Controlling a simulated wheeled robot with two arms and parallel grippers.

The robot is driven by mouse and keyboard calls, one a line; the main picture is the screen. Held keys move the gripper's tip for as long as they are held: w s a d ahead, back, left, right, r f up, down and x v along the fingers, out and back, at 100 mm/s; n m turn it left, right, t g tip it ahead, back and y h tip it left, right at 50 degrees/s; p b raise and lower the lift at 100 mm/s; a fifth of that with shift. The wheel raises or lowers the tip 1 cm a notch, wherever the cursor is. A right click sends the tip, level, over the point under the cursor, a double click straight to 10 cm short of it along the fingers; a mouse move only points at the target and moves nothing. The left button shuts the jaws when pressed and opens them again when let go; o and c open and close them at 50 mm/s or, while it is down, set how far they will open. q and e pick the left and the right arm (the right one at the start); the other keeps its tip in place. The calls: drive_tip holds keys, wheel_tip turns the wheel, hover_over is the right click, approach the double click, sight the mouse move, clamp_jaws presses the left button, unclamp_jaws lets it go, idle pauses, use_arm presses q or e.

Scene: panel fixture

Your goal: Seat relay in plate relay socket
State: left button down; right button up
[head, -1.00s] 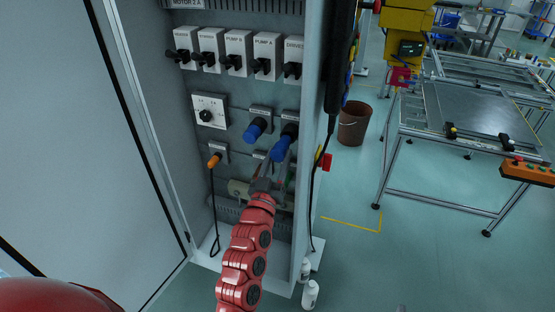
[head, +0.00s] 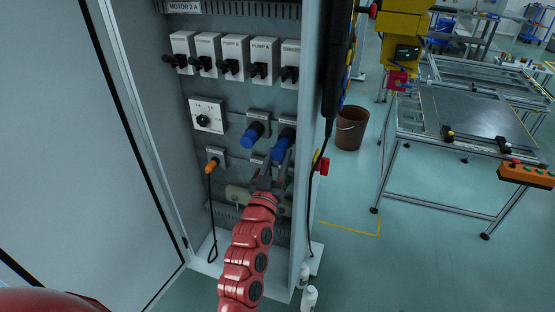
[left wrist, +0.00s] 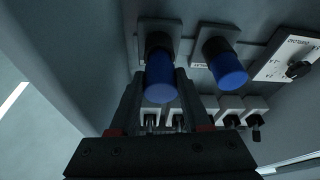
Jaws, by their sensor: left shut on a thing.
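Two blue cylindrical plugs stick out of grey plates on the cabinet's back panel. The right one (head: 280,148) also shows in the left wrist view (left wrist: 160,82), at left there. My left gripper (head: 270,170) reaches up from below to this plug. In the left wrist view its fingers (left wrist: 158,92) lie on both sides of the blue body, shut on it. The plug's dark collar meets its plate; how deep it sits I cannot tell. The left blue plug (head: 253,132) is free of the gripper. I cannot tell which part is the relay or its socket. My right gripper is not seen.
Black-handled switch units (head: 232,58) line the panel above. A white dial unit (head: 206,115) and an orange plug (head: 211,166) with a hanging cord sit left. The cabinet's side wall (head: 306,110) bounds the right, its open door (head: 75,130) the left.

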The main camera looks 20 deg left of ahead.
use_arm(q)
drive_tip(key=shift+w+b, duration=0.35)
drive_tip(key=shift+w, duration=0.8)
drive_tip(key=shift+c, duration=1.4)
unclamp_jaws()
drive_tip(key=b+v, duration=0.3)
drive_tip(key=v, duration=1.4)
drive_tip(key=shift+s+b, duration=0.15)
drive_tip(key=shift+b, duration=0.15)
drive_tip(key=shift+f, duration=0.1)
